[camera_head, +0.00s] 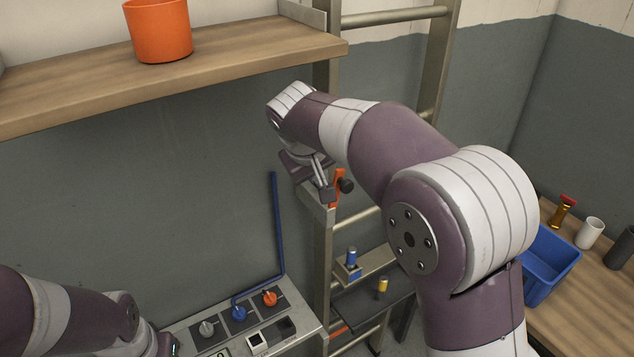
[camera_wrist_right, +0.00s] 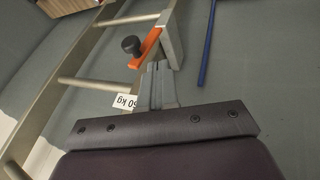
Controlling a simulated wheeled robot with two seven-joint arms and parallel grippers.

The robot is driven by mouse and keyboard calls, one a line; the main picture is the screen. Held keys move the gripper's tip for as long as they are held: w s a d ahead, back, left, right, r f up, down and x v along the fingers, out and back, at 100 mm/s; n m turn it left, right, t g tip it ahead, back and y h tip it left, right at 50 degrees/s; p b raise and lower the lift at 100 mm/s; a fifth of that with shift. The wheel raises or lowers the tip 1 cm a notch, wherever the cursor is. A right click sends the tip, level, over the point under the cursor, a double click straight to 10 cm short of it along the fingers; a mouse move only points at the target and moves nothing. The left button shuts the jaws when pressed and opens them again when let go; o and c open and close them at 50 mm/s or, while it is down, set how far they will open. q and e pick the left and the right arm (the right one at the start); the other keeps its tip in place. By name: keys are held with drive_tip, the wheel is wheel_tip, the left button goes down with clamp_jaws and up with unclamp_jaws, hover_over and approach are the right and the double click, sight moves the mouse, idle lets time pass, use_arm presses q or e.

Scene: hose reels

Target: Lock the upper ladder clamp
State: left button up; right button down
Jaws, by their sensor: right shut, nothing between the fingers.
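The upper ladder clamp is an orange lever (camera_head: 337,188) with a black knob (camera_head: 346,186) on the ladder's left rail, just below the wooden shelf. In the right wrist view the orange lever (camera_wrist_right: 147,48) lies slantwise beside the rail, its black knob (camera_wrist_right: 131,45) at its side. My right gripper (camera_head: 326,190) is shut and empty, close to the left of the lever. In the wrist view its shut fingertips (camera_wrist_right: 158,68) are just below the lever's lower end; I cannot tell whether they touch. My left arm shows at lower left, its fingers out of view.
The ladder (camera_head: 322,250) leans at the wall. A wooden shelf (camera_head: 200,65) with an orange pot (camera_head: 159,30) is at upper left. A panel with coloured knobs (camera_head: 239,313) and a blue pipe (camera_head: 276,225) are below. A blue bin (camera_head: 548,262) stands right.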

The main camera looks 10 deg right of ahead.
sight(337, 180)
drive_tip(key=w+d+f+p, duration=0.1)
drive_tip(key=d+f, duration=0.1)
drive_tip(key=w+d+f+p, duration=0.1)
drive_tip(key=d+f, duration=0.1)
drive_tip(key=shift+w+d, duration=0.15)
drive_tip(key=shift+w, duration=0.05)
use_arm(q)
drive_tip(key=shift+r, duration=0.45)
